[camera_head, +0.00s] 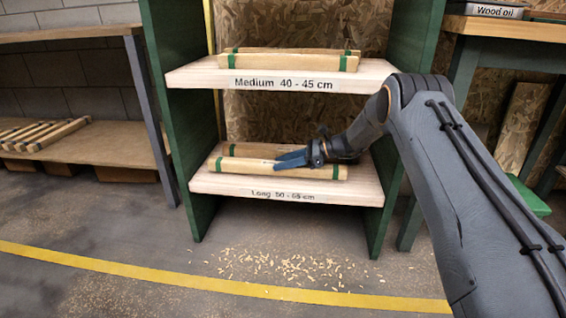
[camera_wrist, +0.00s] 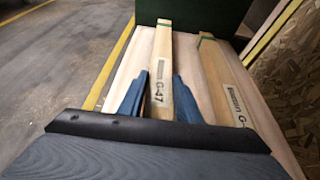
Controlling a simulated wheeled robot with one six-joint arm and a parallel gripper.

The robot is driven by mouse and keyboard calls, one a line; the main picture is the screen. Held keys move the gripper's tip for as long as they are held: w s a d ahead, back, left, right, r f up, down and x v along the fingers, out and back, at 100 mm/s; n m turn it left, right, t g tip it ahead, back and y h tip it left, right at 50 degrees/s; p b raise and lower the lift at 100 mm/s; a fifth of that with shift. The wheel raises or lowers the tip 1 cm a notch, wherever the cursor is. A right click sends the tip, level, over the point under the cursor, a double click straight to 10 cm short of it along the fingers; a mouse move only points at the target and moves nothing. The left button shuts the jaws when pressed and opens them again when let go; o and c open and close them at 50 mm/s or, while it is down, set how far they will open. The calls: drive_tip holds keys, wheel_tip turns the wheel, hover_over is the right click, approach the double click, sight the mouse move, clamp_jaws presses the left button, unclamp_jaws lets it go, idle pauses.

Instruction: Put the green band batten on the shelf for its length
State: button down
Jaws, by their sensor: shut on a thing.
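My gripper (camera_head: 292,160) has blue fingers and is shut on a pale wooden batten (camera_head: 250,166) with green bands near its ends. The batten lies lengthwise along the front of the lower shelf (camera_head: 364,192), whose edge label starts with "Long". I cannot tell whether it rests fully on the board. In the wrist view my gripper (camera_wrist: 160,98) has one finger on each side of this batten (camera_wrist: 161,55), marked G-47. A second green-banded batten (camera_head: 260,151) lies behind it, roughly parallel; it also shows in the wrist view (camera_wrist: 222,80), apart from the held one.
The upper shelf (camera_head: 205,76), labelled "Medium 40 - 45 cm", holds green-banded battens (camera_head: 290,61) above my gripper. Green side panels (camera_head: 185,120) bound the rack. A bench (camera_head: 90,150) at left holds several battens. Wood shavings (camera_head: 290,265) lie on the floor.

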drive_tip(key=shift+f, duration=0.15)
drive_tip(key=c, duration=1.3)
unclamp_jaws()
drive_tip(key=shift+r, duration=0.35)
drive_tip(key=p+v, duration=0.1)
drive_tip(key=v, duration=0.3)
drive_tip(key=p+v, duration=0.2)
drive_tip(key=v, duration=0.1)
drive_tip(key=shift+d+r, duration=0.3)
drive_tip(key=shift+r, duration=0.1)
